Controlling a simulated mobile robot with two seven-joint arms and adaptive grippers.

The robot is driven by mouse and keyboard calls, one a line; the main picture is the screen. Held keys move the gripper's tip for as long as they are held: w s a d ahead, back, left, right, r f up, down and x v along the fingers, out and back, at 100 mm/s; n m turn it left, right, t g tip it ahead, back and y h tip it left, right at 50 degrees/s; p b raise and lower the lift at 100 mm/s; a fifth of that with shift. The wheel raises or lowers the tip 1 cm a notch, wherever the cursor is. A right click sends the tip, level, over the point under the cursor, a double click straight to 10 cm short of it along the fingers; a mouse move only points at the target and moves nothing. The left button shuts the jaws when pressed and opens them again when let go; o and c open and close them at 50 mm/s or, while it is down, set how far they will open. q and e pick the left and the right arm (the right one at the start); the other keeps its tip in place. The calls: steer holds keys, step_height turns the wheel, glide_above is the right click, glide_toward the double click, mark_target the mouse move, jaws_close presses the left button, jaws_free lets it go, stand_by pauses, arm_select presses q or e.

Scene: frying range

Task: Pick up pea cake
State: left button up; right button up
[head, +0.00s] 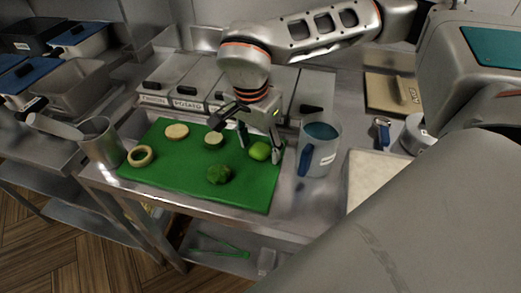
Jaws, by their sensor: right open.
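Several food pieces lie on a green board (190,190). A bright green round piece (259,151) is at its right side, a dark green rough lump (219,174) nearer the front, and a small pale disc with a green edge (213,139) behind. None is labelled, so I cannot tell for certain which is the pea cake. My right gripper (259,148) is open and points down, with its fingers on either side of the bright green piece. I cannot tell whether they touch it. My left gripper is not in view.
A tan disc (177,131) and a pale ring (142,156) lie on the board's left. A metal container (100,142) stands left of the board and a blue-handled jug (320,150) close right of my gripper. Labelled lidded pans (190,88) line the back.

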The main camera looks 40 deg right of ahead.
steer(key=c, duration=0.9)
steer(key=shift+r, duration=0.15)
